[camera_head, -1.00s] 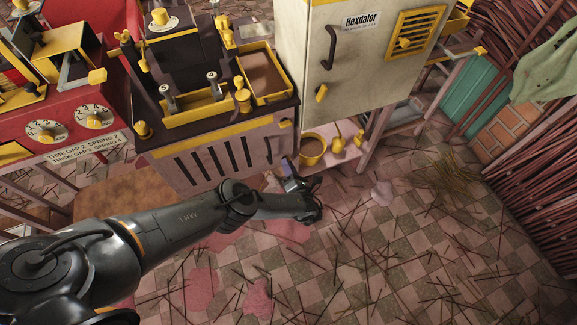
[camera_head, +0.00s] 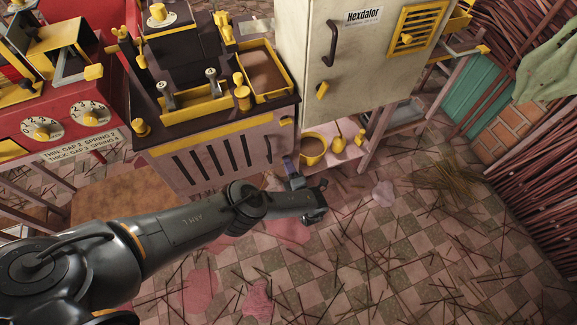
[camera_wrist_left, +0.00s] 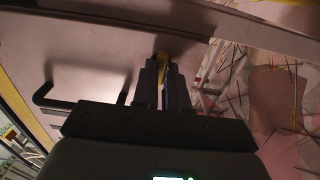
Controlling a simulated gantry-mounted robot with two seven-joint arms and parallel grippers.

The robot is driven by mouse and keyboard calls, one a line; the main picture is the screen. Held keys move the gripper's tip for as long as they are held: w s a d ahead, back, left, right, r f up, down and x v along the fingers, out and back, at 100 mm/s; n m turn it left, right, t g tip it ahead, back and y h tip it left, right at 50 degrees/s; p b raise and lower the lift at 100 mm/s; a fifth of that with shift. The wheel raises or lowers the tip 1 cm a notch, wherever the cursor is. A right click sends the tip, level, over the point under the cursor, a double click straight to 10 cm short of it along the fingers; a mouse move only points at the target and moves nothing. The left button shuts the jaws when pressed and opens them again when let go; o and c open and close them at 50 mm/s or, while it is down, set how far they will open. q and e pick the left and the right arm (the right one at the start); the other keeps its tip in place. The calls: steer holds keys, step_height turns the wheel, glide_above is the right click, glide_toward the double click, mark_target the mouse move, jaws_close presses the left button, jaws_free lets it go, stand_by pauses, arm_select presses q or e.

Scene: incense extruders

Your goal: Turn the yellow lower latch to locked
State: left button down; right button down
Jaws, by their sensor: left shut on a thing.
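My left gripper (camera_head: 291,168) is at the lower right corner of the dark-topped machine's front panel (camera_head: 208,160). In the left wrist view its two fingers (camera_wrist_left: 163,75) are closed on a small yellow latch (camera_wrist_left: 163,59) that stands out from the panel. The latch's full angle is hard to read because the fingers cover most of it. In the head view the gripper hides this lower latch. An upper yellow latch (camera_head: 286,121) shows at the panel's upper right. A dark bar handle (camera_wrist_left: 82,88) is left of the fingers in the wrist view. My right gripper is not in view.
A pale Hexdalor cabinet (camera_head: 350,70) with its own yellow latch (camera_head: 322,90) stands to the right. A yellow pot (camera_head: 312,150) sits on a low shelf close to my gripper. The tiled floor (camera_head: 400,250) is open, with scattered sticks.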

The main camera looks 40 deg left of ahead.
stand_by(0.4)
arm_select(q)
steer(key=c, duration=1.2)
jaws_free()
steer(key=shift+o, duration=0.2)
steer(key=p+v, duration=0.2)
steer(key=v, duration=0.9)
steer(key=shift+a+f, duration=0.1)
